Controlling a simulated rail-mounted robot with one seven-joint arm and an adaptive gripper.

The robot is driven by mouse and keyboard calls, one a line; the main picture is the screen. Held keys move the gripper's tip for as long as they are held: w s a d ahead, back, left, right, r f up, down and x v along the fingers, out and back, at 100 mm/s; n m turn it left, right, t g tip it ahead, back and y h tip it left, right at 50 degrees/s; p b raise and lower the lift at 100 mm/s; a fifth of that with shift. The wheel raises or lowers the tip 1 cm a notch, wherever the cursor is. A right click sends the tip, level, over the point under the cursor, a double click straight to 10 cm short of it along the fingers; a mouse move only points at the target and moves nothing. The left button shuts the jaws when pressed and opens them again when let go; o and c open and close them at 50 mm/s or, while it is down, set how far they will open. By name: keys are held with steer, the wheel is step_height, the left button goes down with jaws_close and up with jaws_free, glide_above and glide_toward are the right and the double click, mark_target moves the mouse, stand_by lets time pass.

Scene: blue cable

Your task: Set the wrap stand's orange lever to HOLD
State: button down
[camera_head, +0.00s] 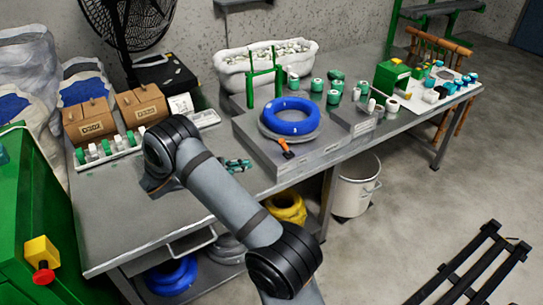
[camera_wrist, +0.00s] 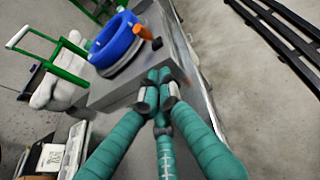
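The wrap stand (camera_head: 270,153) is a grey block on the bench with a blue cable coil (camera_head: 291,115) on top. Its orange lever (camera_head: 286,149) is at the front, near the block's front edge. In the wrist view the lever (camera_wrist: 143,32) sticks out beside the coil (camera_wrist: 115,40), beyond my fingertips. The lever's markings are too small to read. My gripper (camera_head: 237,165) has teal fingers and is left of the stand, apart from the lever. In the wrist view the fingertips (camera_wrist: 158,80) come together with nothing seen between them.
Cardboard boxes (camera_head: 142,104) and a tray of small items (camera_head: 107,149) are at the bench's left. A white sack (camera_head: 236,62) and a green frame stand behind the coil. Green and white spools (camera_head: 335,84) stand right of it. Bare bench (camera_head: 110,215) shows at front left.

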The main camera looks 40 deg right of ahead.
steer(key=shift+d+f, duration=0.1)
steer(key=shift+d, duration=0.25)
glide_toward(285, 147)
steer(key=f, duration=0.2)
steer(key=d+f, duration=0.1)
steer(key=f, duration=0.2)
steer(key=shift+d+f+p, duration=0.25)
steer(key=shift+f+p, duration=0.05)
steer(key=shift+p, duration=0.05)
steer(key=shift+w+d+r+p, duration=0.2)
steer(key=shift+d+r, duration=0.25)
steer(key=shift+d, duration=0.35)
steer(key=shift+w+d+r+p, duration=0.1)
steer(key=shift+d+r+p, duration=0.25)
steer(key=shift+d, duration=0.45)
steer(key=shift+r, duration=0.15)
